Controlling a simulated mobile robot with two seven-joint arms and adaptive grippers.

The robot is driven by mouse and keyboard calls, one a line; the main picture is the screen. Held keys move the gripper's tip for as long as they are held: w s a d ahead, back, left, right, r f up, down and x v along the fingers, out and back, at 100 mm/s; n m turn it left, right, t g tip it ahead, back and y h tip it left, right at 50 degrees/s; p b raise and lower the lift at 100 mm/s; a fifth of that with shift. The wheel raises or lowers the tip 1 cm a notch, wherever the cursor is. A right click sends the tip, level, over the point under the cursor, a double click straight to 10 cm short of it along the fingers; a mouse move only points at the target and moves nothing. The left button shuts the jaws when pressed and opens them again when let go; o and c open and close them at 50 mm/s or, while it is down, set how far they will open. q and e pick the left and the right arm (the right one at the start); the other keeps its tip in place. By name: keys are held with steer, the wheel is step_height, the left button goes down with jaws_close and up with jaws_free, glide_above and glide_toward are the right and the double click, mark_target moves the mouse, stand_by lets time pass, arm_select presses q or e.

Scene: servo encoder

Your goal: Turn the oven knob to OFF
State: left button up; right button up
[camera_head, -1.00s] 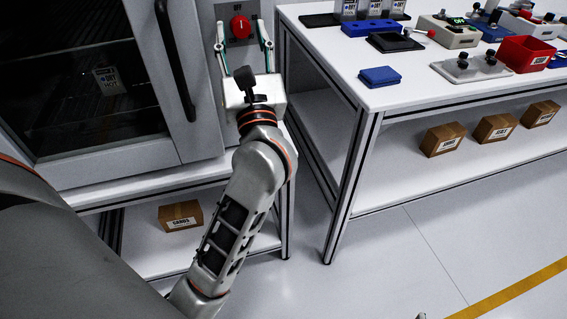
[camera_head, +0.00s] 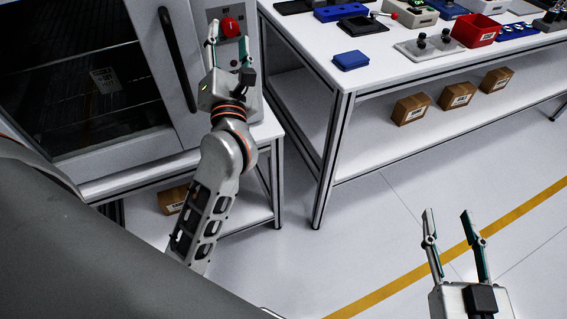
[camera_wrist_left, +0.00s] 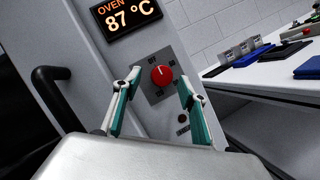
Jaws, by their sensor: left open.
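The red oven knob (camera_head: 230,27) sits on a grey plate on the oven's front panel, right of the door. The left wrist view shows the knob (camera_wrist_left: 162,76) with a small white mark near its top and small labels around it, too small to read surely. My left gripper (camera_head: 228,36) is open and empty, tilted, with its fingers on either side of the knob in the picture; I see no clear contact. My right gripper (camera_head: 448,215) is open and empty over the floor at lower right.
The oven display (camera_wrist_left: 125,15) reads 87 °C. A dark door handle (camera_head: 178,60) stands left of the knob. A white workbench (camera_head: 400,75) with a blue block (camera_head: 351,60) and a red bin (camera_head: 476,30) is to the right. Boxes lie on its lower shelf. The floor is clear.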

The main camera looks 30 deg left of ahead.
arm_select(q)
steer(key=s+d+f+m+t+h+p, duration=0.25)
steer(key=d+m+h, duration=0.35)
steer(key=m, duration=0.4)
steer(key=s+d+f+m+t+h+p, duration=0.1)
steer(key=s+d+f+m+h, duration=0.3)
steer(key=d+m, duration=0.5)
steer(key=s+d+f+m+g+h+p, duration=0.1)
steer(key=s+d+f+m+g+h, duration=0.1)
steer(key=f+m, duration=0.5)
steer(key=s+d+f+m+g+h+p, duration=0.2)
steer(key=f+m, duration=0.5)
steer(key=f, duration=0.5)
steer(key=shift+s+d+g+h, duration=0.35)
steer(key=shift+s+g+h, duration=0.45)
steer(key=shift+s+g, duration=0.55)
arm_select(e)
step_height(320, 180, up, 11)
steer(key=t, duration=0.1)
steer(key=shift+w, duration=0.2)
arm_select(q)
steer(key=shift+w, duration=0.2)
arm_select(e)
steer(key=shift+r, duration=0.1)
